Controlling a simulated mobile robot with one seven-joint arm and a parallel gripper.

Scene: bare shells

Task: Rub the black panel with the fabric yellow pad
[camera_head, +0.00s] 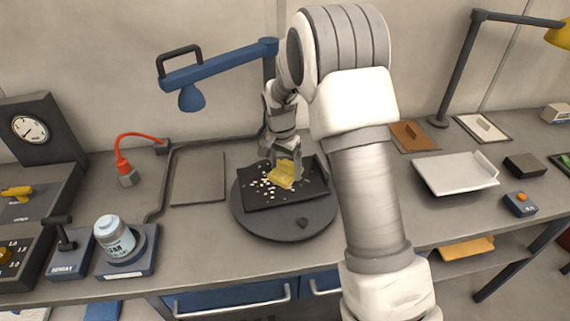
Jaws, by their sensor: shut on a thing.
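The black panel (258,197) lies on a round dark turntable (270,228) in the middle of the bench. Pale crumbs are scattered over the panel, mostly around and left of the pad. The yellow fabric pad (281,176) is at the middle of the panel and looks pressed against it or just above it; I cannot tell which. My gripper (287,165) is shut on the pad from above. My arm comes in from the lower right and hides part of the bench right of the turntable.
A jar (114,238) stands on a blue base at the left. A blue lamp arm (222,66) reaches over the back. A flat grey plate (198,178) lies left of the turntable. A white tray (455,173) and a small blue box (520,204) sit at the right.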

